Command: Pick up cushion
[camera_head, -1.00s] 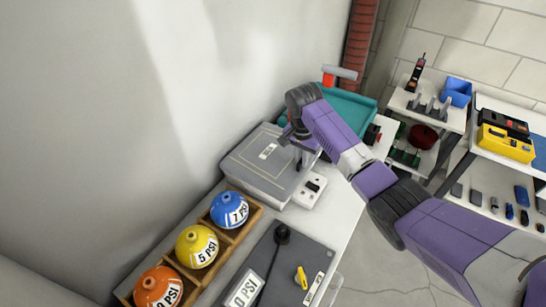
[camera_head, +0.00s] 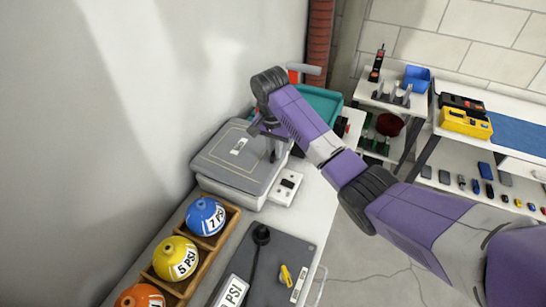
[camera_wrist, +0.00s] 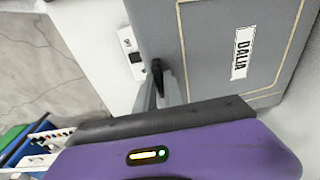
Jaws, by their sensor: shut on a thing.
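No thing in view clearly looks like a cushion. A grey lidded case (camera_head: 218,160) with a small white label lies on the white bench. In the wrist view its grey top (camera_wrist: 215,60) has a tan border line and a label reading "DALIA". My gripper (camera_head: 272,156) points down at the case's right-hand edge. In the wrist view my gripper (camera_wrist: 158,78) has its narrow fingers close together at that edge, shut on it. The exact contact is partly hidden by the fingers and wrist.
A small white box (camera_head: 286,188) sits beside the case. A wooden rack (camera_head: 192,268) holds blue, yellow and orange balls. A dark grey panel (camera_head: 262,262) lies in front. A teal tray (camera_head: 320,101) stands behind my arm. Shelves with tools stand at right, with bare floor between.

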